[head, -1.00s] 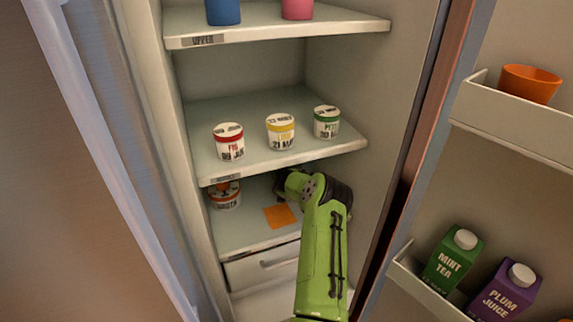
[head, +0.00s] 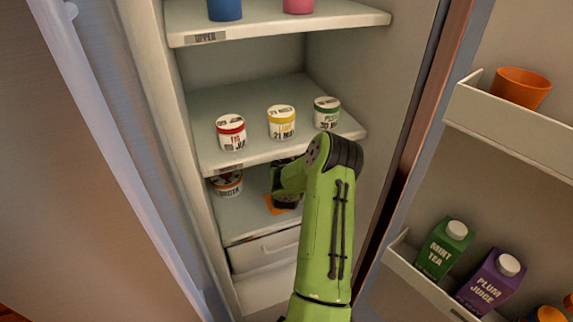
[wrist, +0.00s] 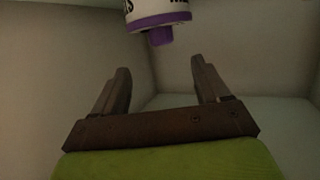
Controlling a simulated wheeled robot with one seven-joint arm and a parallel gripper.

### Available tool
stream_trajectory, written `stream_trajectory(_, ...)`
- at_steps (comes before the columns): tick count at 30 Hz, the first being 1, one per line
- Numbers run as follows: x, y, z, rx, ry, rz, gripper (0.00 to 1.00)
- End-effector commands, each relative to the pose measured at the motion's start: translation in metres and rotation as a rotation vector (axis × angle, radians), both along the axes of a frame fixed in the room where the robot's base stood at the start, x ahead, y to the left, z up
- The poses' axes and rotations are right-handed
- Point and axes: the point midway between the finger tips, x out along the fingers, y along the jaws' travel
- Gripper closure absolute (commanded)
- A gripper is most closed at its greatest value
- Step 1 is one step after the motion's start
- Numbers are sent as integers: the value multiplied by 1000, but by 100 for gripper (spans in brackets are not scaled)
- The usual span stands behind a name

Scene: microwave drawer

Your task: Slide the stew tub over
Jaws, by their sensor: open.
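My gripper (wrist: 160,68) is open and empty in the wrist view, with its two fingers apart. A white tub with a purple lid and knob (wrist: 161,20) shows just beyond the fingertips, cut off by the top edge. Its label is mostly out of frame, so I cannot tell whether it is the stew tub. In the head view my arm reaches into the lower shelf and hides the fingers and this tub. A tub with an orange knob (head: 228,187) stands at the left of that shelf; its label is unclear. An orange square (head: 271,206) lies partly covered by my arm.
The middle shelf (head: 235,108) above holds red-, yellow- and green-lidded tubs near its front edge. A drawer (head: 265,252) lies below. The fridge's right wall is close beside my arm. The open door's racks at right hold cartons (head: 444,249) and an orange cup (head: 520,88).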

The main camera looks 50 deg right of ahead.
Motion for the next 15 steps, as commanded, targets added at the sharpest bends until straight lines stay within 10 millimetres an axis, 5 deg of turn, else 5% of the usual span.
stream_trajectory(6,-18,26,11,0,2,3,25)
stream_trajectory(15,-21,28,11,0,0,1,25)
